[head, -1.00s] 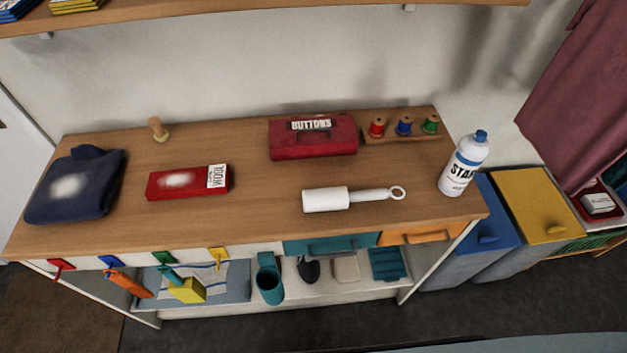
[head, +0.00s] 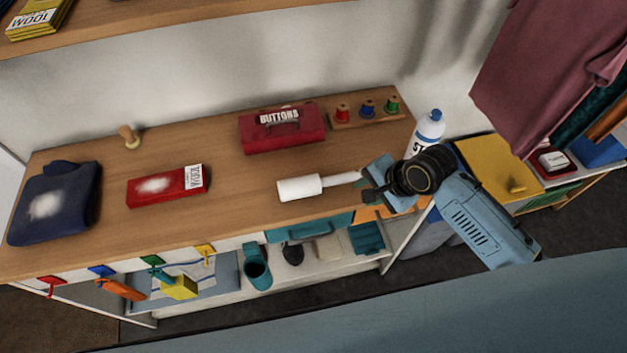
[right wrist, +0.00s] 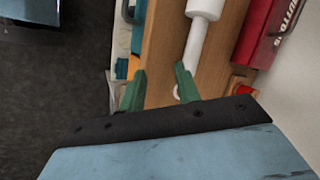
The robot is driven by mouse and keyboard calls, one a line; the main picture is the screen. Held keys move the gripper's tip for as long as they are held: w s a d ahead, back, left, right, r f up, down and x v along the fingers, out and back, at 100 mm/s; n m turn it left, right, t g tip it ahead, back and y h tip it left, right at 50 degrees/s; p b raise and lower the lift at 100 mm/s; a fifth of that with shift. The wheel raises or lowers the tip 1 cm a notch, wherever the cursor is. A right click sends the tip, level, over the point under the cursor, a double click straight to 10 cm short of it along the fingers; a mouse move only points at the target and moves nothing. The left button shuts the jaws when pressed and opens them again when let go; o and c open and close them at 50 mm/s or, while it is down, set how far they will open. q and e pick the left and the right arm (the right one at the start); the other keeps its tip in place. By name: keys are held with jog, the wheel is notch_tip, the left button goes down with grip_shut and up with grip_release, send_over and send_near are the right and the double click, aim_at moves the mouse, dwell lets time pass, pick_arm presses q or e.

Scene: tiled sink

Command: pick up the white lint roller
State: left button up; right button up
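The white lint roller (head: 300,188) lies on the wooden counter top near its front edge, its handle pointing right. In the head view my right gripper (head: 368,188) is at the handle end and hides the ring. In the right wrist view the roller's handle (right wrist: 193,42) runs down from the top, and its ring end is partly hidden by a green finger. The two fingers of my right gripper (right wrist: 160,84) are spread apart with nothing held between them. My left gripper is not in view.
A white and blue bottle (head: 429,130) stands right behind my right gripper. A red buttons box (head: 282,130), thread spools (head: 367,109), a red wool box (head: 165,187) and folded navy cloth (head: 55,203) are on the counter.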

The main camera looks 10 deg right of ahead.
aim_at(332, 180)
notch_tip(332, 180, up, 8)
jog(key=w+m, duration=0.2)
jog(key=m, duration=0.3)
jog(key=shift+y, duration=0.4)
jog(key=x, duration=0.9)
jog(key=a+x, duration=0.1)
jog(key=x, duration=0.3)
jog(key=shift+a+b, duration=0.1)
jog(key=shift+b, duration=0.3)
grip_shut()
